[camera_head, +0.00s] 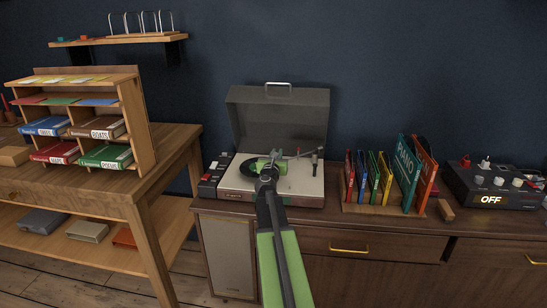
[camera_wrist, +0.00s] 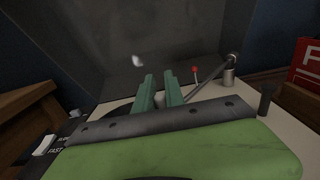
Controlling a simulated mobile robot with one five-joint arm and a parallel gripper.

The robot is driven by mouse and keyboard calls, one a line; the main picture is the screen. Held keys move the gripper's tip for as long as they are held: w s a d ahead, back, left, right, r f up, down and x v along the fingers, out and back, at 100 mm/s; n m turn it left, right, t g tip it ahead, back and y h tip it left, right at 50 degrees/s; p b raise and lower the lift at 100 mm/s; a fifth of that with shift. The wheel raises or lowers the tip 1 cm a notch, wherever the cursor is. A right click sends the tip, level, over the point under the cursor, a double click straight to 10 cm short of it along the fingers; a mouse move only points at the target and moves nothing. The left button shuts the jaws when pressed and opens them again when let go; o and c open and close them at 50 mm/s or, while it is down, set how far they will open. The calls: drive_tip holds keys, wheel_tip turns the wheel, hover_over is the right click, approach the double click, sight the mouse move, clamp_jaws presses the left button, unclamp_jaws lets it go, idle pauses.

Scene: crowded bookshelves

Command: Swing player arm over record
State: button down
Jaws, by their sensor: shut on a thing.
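The record player (camera_head: 230,198) stands on the cabinet with its grey lid (camera_head: 278,122) raised. The player arm (camera_head: 297,156) is a thin metal rod. In the wrist view the player arm (camera_wrist: 208,80) runs from its pivot (camera_wrist: 231,66) at upper right down to the right finger. My gripper (camera_head: 272,159) is over the platter, with its two green fingers (camera_wrist: 159,80) close together around the free end of the player arm. The fingers hide that end. The black record (camera_head: 247,167) shows at the left of my gripper, partly covered by it.
A rack of upright records (camera_head: 408,172) stands right of the player. A control box (camera_head: 495,185) reading OFF is farther right. A wooden shelf unit (camera_head: 146,135) with labelled boxes stands on a table at left. In the wrist view a red-tipped lever (camera_wrist: 195,70) is near the fingers.

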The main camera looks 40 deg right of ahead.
drive_tip(key=shift+w+a, duration=0.1)
drive_tip(key=shift+a, duration=0.05)
drive_tip(key=c, duration=1.4)
unclamp_jaws()
drive_tip(key=shift+s, duration=0.2)
drive_tip(key=shift+d, duration=0.2)
